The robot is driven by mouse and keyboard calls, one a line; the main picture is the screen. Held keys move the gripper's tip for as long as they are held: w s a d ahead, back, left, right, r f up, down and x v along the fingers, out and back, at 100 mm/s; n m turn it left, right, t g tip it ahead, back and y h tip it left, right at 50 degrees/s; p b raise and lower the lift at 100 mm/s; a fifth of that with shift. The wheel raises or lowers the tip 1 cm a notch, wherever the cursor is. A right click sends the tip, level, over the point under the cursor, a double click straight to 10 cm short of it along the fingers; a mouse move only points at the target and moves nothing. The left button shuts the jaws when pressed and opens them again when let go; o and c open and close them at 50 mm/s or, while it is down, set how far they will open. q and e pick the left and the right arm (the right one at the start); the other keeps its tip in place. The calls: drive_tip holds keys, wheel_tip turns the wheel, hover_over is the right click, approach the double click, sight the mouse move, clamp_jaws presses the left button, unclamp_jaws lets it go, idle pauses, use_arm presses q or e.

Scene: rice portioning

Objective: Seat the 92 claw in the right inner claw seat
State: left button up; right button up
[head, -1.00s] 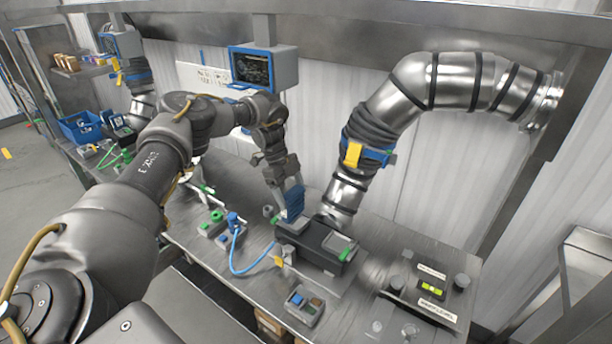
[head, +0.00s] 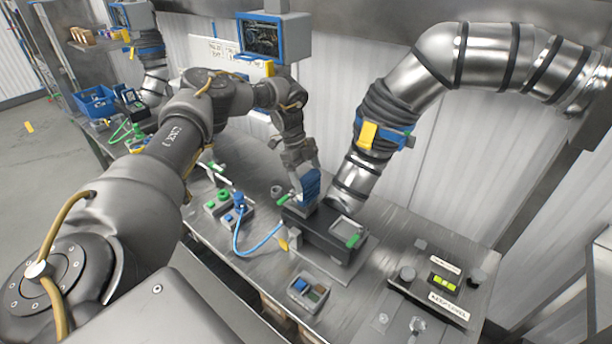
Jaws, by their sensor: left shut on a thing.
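My left gripper (head: 306,190) reaches down to the left end of a black fixture (head: 322,239) on the bench. It is shut on a blue piece, which I take for the 92 claw (head: 311,184); its marking is too small to read. The blue piece is at or just above the fixture's top, and I cannot tell if it touches. The fixture's right end has a light grey frame and a green handle (head: 354,240). The right inner claw seat cannot be made out. My right gripper is not in view.
A large silver duct (head: 425,62) comes down close behind the fixture. A blue hose (head: 243,252) loops on its left. A small button box (head: 307,292) stands in front, and a labelled panel with a green level (head: 443,283) lies to the right. A monitor (head: 263,38) hangs behind.

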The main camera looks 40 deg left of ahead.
use_arm(q)
drive_tip(key=shift+s+f, duration=0.15)
drive_tip(key=shift+f, duration=0.1)
drive_tip(key=shift+s+r, duration=0.1)
drive_tip(key=shift+s, duration=0.15)
drive_tip(key=shift+r, duration=0.1)
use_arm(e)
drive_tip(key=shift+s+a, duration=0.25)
use_arm(q)
drive_tip(key=shift+p, duration=0.3)
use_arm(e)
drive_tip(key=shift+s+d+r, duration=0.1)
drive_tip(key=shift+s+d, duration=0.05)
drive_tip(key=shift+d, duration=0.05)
use_arm(q)
drive_tip(key=shift+f, duration=0.45)
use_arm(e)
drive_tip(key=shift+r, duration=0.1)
